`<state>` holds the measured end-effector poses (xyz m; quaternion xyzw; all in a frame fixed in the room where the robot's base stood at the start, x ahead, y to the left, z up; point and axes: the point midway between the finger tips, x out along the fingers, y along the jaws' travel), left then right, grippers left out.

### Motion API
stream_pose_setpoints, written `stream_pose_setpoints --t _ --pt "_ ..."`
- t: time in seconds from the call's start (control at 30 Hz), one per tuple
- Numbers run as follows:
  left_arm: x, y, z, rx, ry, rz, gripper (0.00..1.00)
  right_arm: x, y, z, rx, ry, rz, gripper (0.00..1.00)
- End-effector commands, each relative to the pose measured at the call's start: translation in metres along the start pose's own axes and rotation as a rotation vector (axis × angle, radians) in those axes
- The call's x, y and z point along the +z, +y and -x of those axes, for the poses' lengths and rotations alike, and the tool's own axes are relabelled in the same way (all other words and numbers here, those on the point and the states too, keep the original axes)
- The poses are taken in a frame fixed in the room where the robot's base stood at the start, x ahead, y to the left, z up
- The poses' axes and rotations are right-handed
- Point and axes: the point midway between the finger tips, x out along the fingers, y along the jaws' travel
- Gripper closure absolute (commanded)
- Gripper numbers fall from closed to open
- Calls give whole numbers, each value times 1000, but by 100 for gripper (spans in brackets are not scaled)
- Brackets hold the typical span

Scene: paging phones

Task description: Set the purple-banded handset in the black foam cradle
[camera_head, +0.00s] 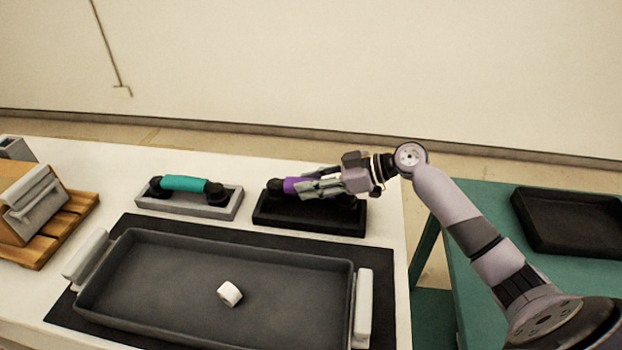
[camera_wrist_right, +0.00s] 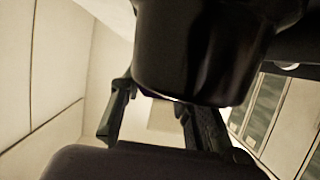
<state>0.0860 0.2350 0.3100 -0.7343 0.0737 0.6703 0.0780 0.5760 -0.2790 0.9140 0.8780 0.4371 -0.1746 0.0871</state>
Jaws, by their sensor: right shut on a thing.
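The purple-banded handset (camera_head: 291,185) is at the black foam cradle (camera_head: 308,222) in the head view. Its left end is black and sits over the left part of the cradle; its right end is hidden by my gripper. My right gripper (camera_head: 310,188) comes in from the right and is shut on the handset. I cannot tell whether the handset rests fully in the cradle or is slightly above it. In the right wrist view, dark rounded shapes fill much of the picture and the two fingers show between them. My left gripper is not in view.
A teal-banded handset (camera_head: 184,183) lies in a grey cradle (camera_head: 150,204) to the left. In front is a large dark tray (camera_head: 200,248) with a small white block (camera_head: 229,293). A wooden rack (camera_head: 82,203) stands far left; a black tray (camera_head: 572,240) lies on the green table (camera_head: 470,208).

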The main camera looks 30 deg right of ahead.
Motion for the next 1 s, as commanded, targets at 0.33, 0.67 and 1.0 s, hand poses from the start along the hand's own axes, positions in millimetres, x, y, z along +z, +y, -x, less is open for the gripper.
stream_pose_setpoints --t 0.33,0.67,1.0 --pt "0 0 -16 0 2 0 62 23 0 -10 1 3 1 100" --pt "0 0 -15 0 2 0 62 23 0 -10 1 2 0 100" --pt "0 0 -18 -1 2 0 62 24 0 -10 1 2 1 100"
